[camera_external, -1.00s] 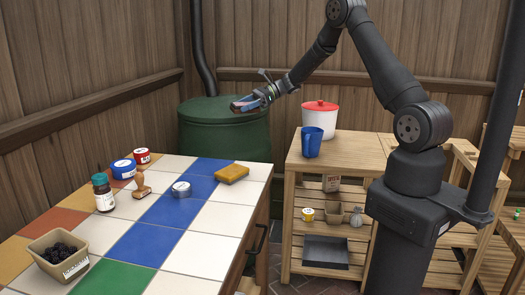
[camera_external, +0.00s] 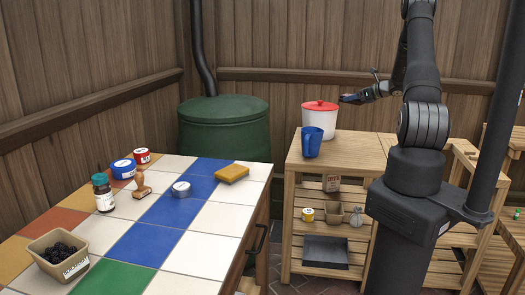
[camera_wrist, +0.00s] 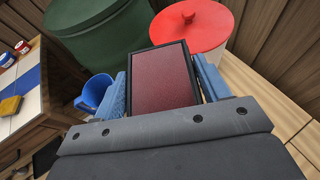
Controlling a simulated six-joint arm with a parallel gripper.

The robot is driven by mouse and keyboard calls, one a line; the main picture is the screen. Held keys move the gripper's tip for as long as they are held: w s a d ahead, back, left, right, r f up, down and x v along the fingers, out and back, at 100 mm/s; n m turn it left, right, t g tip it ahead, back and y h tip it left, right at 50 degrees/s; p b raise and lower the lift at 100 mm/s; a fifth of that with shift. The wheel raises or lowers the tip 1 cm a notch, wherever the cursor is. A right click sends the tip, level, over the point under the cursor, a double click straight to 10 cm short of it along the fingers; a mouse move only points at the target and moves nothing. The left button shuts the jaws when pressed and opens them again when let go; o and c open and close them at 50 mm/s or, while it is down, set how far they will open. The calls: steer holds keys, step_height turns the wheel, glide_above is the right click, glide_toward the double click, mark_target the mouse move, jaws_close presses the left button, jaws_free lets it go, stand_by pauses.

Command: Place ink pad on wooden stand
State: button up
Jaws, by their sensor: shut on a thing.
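The ink pad (camera_wrist: 163,78) is a flat black-rimmed rectangle with a dark red face. In the wrist view it sits between the two blue fingers of my gripper (camera_wrist: 165,88), which is shut on it. In the external view my gripper (camera_external: 350,98) is above the wooden stand (camera_external: 350,146), just right of the white bucket with the red lid (camera_external: 319,115); the pad is barely visible there. The stand's top holds this bucket and a blue pitcher (camera_external: 311,142). The stand's top right of the bucket looks bare.
The bucket also shows close ahead in the wrist view (camera_wrist: 197,25). A green barrel (camera_external: 224,135) stands left of the stand. The tiled table (camera_external: 205,220) at left holds a stamp (camera_external: 141,185), jars, a yellow sponge (camera_external: 232,173) and a berry basket (camera_external: 58,262).

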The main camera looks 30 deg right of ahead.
steer(key=s+d+m+h, duration=0.4)
steer(key=s+d, duration=0.8)
glide_above(360, 146)
steer(key=shift+t, duration=0.3)
steer(key=f, duration=1.8)
steer(key=shift+w+d, duration=0.1)
steer(key=shift+d, duration=0.2)
steer(key=shift+f, duration=2)
steer(key=shift+f, duration=0.1)
steer(key=o, duration=1.1)
steer(key=shift+c, duration=0.2)
